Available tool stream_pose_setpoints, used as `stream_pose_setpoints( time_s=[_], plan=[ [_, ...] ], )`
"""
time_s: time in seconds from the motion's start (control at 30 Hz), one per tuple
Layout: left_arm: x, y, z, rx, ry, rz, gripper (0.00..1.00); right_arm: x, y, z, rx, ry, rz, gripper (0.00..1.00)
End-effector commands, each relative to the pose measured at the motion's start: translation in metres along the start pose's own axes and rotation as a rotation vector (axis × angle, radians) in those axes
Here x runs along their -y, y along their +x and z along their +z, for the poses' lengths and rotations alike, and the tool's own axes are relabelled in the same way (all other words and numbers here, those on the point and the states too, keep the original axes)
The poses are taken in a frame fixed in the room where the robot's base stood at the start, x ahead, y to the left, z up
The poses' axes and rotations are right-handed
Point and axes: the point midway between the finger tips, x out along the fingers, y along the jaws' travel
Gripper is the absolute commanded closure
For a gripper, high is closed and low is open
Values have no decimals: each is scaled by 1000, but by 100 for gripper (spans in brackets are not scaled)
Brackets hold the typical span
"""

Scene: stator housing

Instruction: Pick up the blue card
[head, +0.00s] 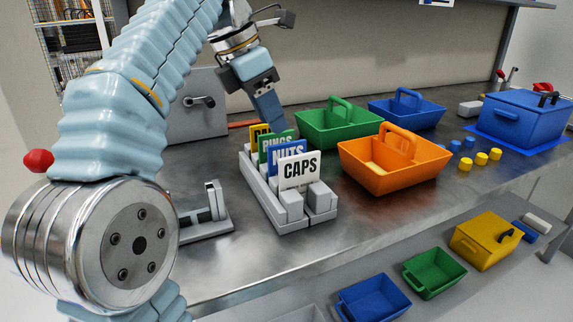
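The blue card (277,154), lettered NUTS, stands upright in a grey slotted rack (291,211) on the metal bench. A white card (299,171), lettered CAPS, stands in front of it and hides part of it. A green card (270,142) and a yellow card (257,131) stand behind it. My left gripper (270,121) points down above the back end of the rack, close to the green and yellow cards. Its fingers show as one blue-grey piece, so I cannot tell the gap between them. My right gripper is not in view.
A green bin (322,130), an orange bin (375,181) and a blue bin (421,112) stand right of the rack. A grey stand (220,214) is to its left. A blue lidded box (512,123) and small yellow and blue pieces lie further right. More bins sit on the lower shelf.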

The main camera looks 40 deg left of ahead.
Motion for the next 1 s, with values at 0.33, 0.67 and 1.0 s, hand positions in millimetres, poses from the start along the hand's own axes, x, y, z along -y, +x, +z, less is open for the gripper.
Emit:
stream_pose_setpoints(
  time_s=[0.33,0.67,1.0],
  plan=[
    [-1,44,-1,0,-3,1,62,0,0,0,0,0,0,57],
    [-4,90,-3,-1,-3,-1,62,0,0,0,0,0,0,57],
    [-4,96,-3,2,-2,1,69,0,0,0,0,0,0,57]
  ],
)
